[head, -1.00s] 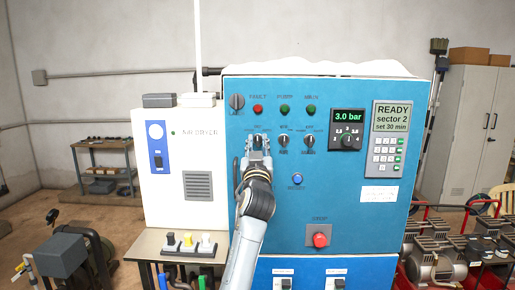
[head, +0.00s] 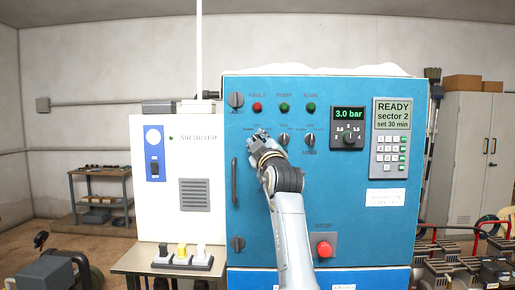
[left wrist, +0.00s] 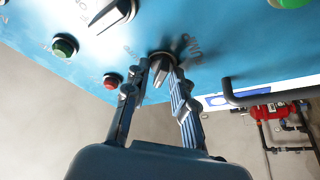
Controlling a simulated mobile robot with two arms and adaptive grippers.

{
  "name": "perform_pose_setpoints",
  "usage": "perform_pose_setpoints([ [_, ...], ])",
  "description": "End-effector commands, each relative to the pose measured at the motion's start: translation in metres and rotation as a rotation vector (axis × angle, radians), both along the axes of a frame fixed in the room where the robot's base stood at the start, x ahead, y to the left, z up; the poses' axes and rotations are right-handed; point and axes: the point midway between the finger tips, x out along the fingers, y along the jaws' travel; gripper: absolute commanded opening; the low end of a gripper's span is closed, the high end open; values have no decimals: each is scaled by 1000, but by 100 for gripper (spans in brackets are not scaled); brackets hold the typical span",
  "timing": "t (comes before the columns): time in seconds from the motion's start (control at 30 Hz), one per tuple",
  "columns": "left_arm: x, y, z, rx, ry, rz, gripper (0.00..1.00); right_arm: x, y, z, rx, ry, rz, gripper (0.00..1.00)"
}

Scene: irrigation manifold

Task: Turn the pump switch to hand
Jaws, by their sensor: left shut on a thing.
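The blue control cabinet (head: 345,215) fills the middle of the head view. My left gripper (head: 260,138) is at the leftmost selector switch in its row and hides it there. In the left wrist view, that black switch knob (left wrist: 164,62) sits between the two fingers of my left gripper (left wrist: 160,88), which is shut on it. My right gripper is not in view.
Red (head: 257,107) and green (head: 284,107) lamps sit above the switches. A door handle (head: 234,180) stands out at the left. A dial (head: 347,136), keypad (head: 389,155) and red stop button (head: 324,249) are to the right.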

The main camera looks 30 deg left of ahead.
Motion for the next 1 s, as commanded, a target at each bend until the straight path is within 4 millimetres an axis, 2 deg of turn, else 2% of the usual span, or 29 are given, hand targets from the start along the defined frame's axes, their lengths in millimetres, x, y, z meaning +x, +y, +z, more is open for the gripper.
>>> perform_pose_setpoints([
  [0.63,0,0,0,-51,-31,-1,0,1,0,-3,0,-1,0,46],
  [0.67,0,0,0,-50,-31,-1,27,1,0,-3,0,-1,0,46],
  [0.7,0,0,0,-50,-31,-1,32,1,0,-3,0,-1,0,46],
  [1.0,0,0,1,-50,-31,0,32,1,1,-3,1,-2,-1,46],
])
